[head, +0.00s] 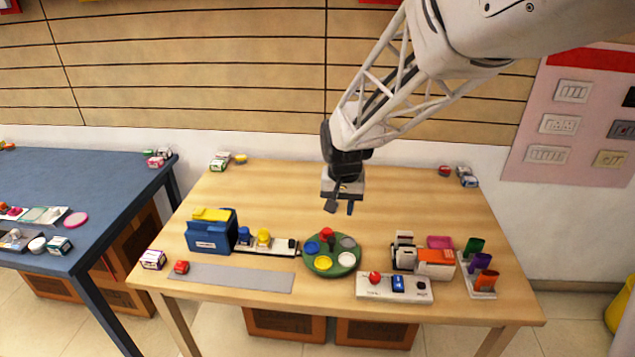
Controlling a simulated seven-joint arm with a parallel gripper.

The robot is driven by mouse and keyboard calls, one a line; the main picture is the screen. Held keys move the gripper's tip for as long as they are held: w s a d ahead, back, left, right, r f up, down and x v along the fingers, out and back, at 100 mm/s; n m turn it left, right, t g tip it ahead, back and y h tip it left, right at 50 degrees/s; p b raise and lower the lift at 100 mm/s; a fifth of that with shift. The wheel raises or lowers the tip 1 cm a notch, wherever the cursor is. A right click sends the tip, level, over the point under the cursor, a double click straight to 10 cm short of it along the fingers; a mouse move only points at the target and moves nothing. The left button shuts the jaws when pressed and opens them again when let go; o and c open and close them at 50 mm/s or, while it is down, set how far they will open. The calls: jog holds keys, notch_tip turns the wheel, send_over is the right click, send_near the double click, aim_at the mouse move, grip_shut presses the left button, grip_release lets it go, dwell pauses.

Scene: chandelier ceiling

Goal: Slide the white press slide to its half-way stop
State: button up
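A small white-and-black device (404,252) stands on the right half of the wooden table, beside an orange and white box (436,263). It may be the press with the white slide, but it is too small to tell its slide's position or any half-way stop. A white panel (365,288) with a red knob, a blue block and a dark knob lies in front of it. My gripper (340,208) hangs above the table's middle, behind the green round tray and left of the white-and-black device. Its two dark fingertips are apart with nothing visible between them.
A green round tray (312,264) holds coloured discs. Left are a blue box (212,236), a strip with blue and yellow knobs (282,247) and a grey mat (230,278). Coloured cups (480,265) stand at the right edge. The table's back middle is mostly clear.

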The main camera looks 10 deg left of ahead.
send_over(292, 241)
notch_tip(292, 241, down, 12)
jog(key=shift+a+f+g, duration=0.1)
jog(key=shift+f+g, duration=0.25)
jog(key=shift+g, duration=0.05)
jog(key=shift+f, duration=0.1)
jog(key=shift+f, duration=3.8)
grip_shut()
